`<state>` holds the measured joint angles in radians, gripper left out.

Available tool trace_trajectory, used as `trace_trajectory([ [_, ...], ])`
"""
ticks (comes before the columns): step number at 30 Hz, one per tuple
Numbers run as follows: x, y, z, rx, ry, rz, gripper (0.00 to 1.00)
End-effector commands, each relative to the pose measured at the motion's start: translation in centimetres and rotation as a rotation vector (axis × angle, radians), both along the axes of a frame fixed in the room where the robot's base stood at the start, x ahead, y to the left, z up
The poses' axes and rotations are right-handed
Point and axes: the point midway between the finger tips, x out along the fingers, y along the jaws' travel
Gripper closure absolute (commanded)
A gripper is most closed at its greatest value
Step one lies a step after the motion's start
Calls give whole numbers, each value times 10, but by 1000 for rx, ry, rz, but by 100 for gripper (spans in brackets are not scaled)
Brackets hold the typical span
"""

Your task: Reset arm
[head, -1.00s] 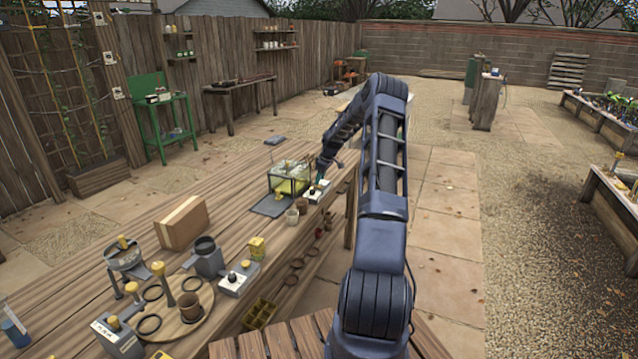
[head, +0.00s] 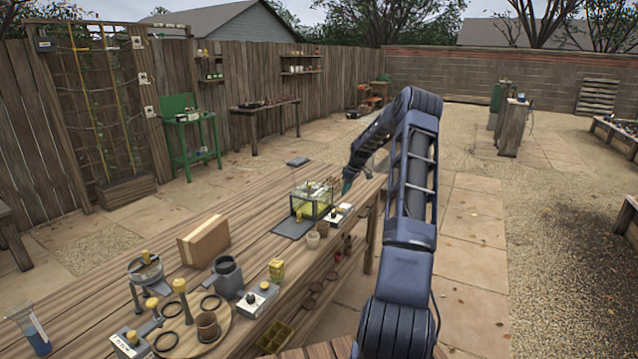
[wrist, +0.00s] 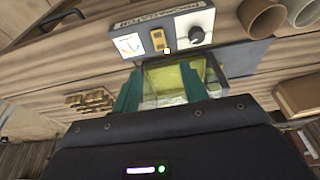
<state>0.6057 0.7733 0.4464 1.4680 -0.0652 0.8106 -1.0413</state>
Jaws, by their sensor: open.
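My gripper (head: 346,188) is at the end of my outstretched arm, over the far right part of the wooden bench. In the wrist view its two teal fingers (wrist: 171,88) are apart with nothing held between them. Beyond the fingers is a glass case (head: 312,201) with yellow-green contents; it also shows in the wrist view (wrist: 165,80). The gripper appears clear of both.
A green stand (head: 190,140) is behind. The paved path (head: 470,240) to the right is open.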

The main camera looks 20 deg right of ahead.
Motion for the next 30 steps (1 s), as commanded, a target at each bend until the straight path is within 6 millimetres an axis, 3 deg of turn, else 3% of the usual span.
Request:
trace_trajectory([
  [5,-3,5,8,-7,1,-3,56],
  [11,-25,33,51,-42,12,-29,56],
  [20,-79,81,123,-101,23,-100,56],
  [30,-155,127,191,-151,18,-203,56],
])
